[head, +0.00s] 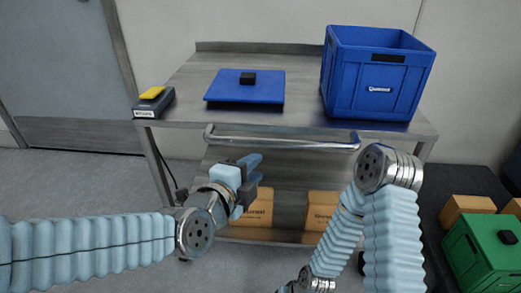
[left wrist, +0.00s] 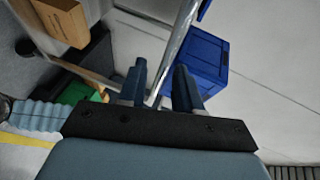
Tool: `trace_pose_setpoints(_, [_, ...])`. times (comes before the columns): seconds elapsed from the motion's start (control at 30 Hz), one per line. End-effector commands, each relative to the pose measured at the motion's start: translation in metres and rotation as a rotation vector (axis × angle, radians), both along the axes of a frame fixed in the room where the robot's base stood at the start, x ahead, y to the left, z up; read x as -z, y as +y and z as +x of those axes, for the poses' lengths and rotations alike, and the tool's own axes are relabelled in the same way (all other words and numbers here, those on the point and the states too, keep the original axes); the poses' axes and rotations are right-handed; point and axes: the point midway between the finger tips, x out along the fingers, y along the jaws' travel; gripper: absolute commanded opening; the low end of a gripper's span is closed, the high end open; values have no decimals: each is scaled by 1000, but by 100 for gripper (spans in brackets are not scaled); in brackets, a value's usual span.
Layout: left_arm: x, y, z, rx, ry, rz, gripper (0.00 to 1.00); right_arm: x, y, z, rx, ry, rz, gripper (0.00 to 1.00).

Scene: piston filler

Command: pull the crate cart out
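The crate cart (head: 300,95) is a steel table with a lower shelf and a horizontal bar handle (head: 300,143) along its front. A blue crate (head: 372,85) stands on its top at the right. My left gripper (head: 251,165) is just below and in front of the bar's left half. In the left wrist view its two fingers (left wrist: 160,88) are apart, and the bar (left wrist: 176,52) shows in the gap between them, with no visible grip. The blue crate (left wrist: 204,62) is beyond the right finger. My right arm bends down at the right; its gripper is out of frame.
A blue lid-like panel (head: 245,88) and a yellow-topped device (head: 153,102) lie on the cart top. Cardboard boxes (head: 322,205) sit on the lower shelf. A green crate (head: 485,250) stands at the right on a dark surface. Floor (head: 90,185) at left is clear.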

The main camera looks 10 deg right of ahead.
Motion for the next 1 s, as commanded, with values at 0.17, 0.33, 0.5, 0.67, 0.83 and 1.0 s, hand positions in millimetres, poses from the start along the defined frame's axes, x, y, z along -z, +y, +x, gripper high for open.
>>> trace_pose_setpoints(0.17, [-17, -10, -5, 37, -87, 25, 34, 7, -2, 0, 3, -1, -2, 0])
trace_pose_setpoints(0.33, [-9, -27, 17, 35, -87, 29, 34, 16, -3, 1, 5, -2, -4, 0])
trace_pose_setpoints(0.5, [-2, -52, 49, 36, -85, 29, 34, 23, -2, 0, 3, 0, -1, 0])
trace_pose_setpoints(0.67, [3, -73, 74, 36, -83, 27, 34, 26, -1, 0, 3, 1, 0, 0])
trace_pose_setpoints(0.83, [6, -86, 90, 36, -83, 26, 34, 26, -1, 0, 2, 2, 0, 0])
trace_pose_setpoints(1.0, [7, -91, 96, 37, -84, 26, 34, 26, -1, 0, 2, 2, 0, 0])
